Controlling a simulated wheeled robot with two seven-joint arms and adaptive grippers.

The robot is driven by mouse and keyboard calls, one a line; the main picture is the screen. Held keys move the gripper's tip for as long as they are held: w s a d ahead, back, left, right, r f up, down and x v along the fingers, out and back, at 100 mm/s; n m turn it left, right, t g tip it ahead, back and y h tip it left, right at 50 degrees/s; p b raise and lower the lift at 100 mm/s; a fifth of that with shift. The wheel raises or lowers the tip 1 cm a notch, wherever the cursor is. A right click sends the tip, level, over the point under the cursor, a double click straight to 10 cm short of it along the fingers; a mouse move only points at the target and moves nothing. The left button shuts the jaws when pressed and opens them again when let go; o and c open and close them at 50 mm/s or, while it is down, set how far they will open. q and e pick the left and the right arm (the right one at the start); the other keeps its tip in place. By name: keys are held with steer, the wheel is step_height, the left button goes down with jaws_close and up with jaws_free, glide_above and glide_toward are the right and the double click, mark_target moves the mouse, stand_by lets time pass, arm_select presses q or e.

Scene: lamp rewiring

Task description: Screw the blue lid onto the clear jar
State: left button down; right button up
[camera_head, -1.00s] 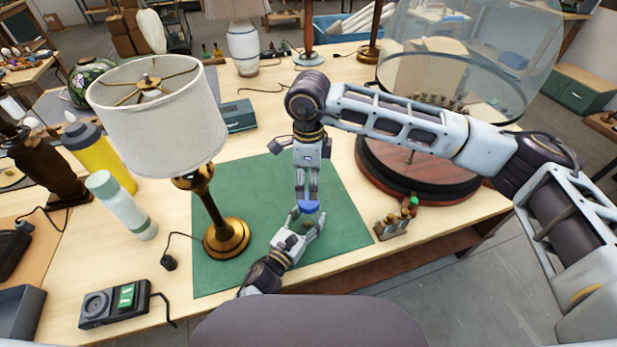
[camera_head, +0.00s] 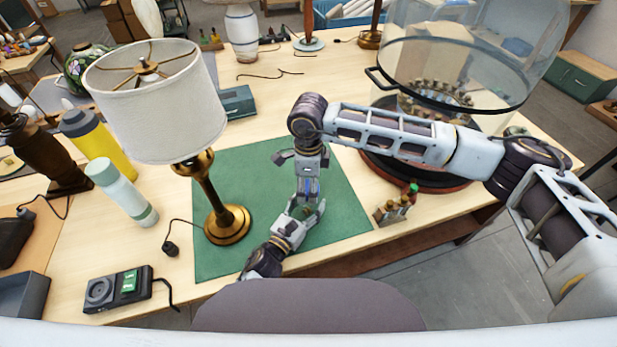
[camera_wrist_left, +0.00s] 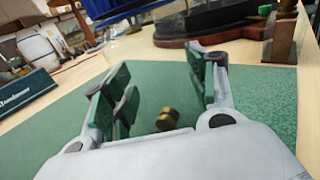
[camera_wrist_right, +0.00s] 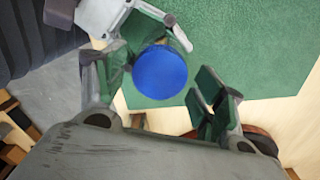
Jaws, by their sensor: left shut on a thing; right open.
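The blue lid (camera_wrist_right: 160,72) shows as a round disc from above in the right wrist view. It appears to sit on top of the clear jar, which is mostly hidden beneath it; whether it is threaded on cannot be told. My left gripper (camera_head: 306,209) is shut on the jar from the near side, above the green mat (camera_head: 345,215).
A lamp with a white shade (camera_head: 158,105) and brass base (camera_head: 228,225) stands left of my grippers. A small rack of bottles (camera_head: 397,207) stands right of the mat. A glass dome (camera_head: 450,60) stands behind my right arm. The right part of the mat is clear.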

steer(key=shift+f, duration=0.15)
steer(key=c, duration=1.1)
steer(key=shift+o, duration=0.2)
steer(key=o, duration=1.2)
step_height(320, 180, up, 12)
